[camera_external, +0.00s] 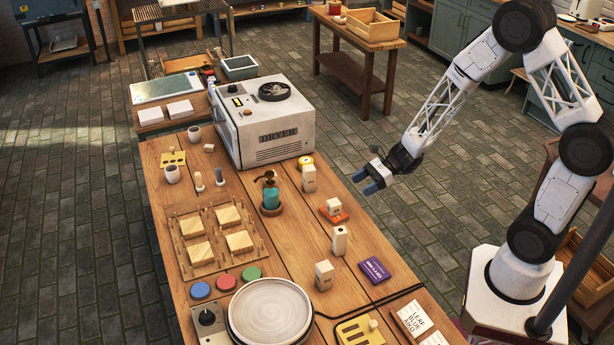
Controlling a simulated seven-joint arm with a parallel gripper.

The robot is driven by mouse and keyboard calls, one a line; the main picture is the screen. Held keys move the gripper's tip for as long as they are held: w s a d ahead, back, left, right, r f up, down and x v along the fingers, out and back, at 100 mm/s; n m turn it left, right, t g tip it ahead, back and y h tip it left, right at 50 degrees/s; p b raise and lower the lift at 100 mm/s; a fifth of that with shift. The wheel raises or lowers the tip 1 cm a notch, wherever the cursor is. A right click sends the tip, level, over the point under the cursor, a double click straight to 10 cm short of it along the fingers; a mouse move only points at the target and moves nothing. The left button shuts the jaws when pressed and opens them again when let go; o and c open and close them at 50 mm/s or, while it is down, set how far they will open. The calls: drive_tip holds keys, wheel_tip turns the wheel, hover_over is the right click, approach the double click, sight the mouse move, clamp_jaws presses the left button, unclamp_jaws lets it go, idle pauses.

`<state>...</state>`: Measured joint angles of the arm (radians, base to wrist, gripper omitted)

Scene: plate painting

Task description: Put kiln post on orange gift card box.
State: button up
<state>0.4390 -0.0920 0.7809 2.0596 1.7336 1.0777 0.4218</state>
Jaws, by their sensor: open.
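The orange gift card box (341,217) lies flat on the wooden table, right of the soap bottle. A short cream block (333,206), which looks like a kiln post, sits upright on it. Similar cream kiln posts stand upright on the table: one (309,179) behind the orange box, one (339,241) in front of it, and one (324,276) nearer the round wheel. I cannot tell which post is the one named. My gripper (367,183) is open and empty, in the air near the table's right edge, behind and right of the orange box. It touches none of these things.
A purple box (375,271) lies near the right edge. A teal soap bottle (270,193) and the white dryer (268,120) stand left of and behind the orange box. The wheel (270,312) and a black cable are at the front. Bare wood lies around the posts.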

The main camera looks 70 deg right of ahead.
drive_tip(key=shift+r, duration=0.1)
drive_tip(key=s+a+r+n+g, duration=0.7)
drive_tip(key=s+a+r+n, duration=0.4)
drive_tip(key=r+n, duration=0.3)
drive_tip(key=s+d+r+n+h, duration=0.1)
drive_tip(key=s+r+n+h, duration=0.8)
drive_tip(key=s, duration=0.7)
wheel_tip(320, 180, up, 4)
drive_tip(key=n, duration=0.3)
drive_tip(key=shift+s+d+r+n+h, duration=0.2)
drive_tip(key=shift+s+d+n+h, duration=0.05)
drive_tip(key=shift+s+n+h, duration=0.15)
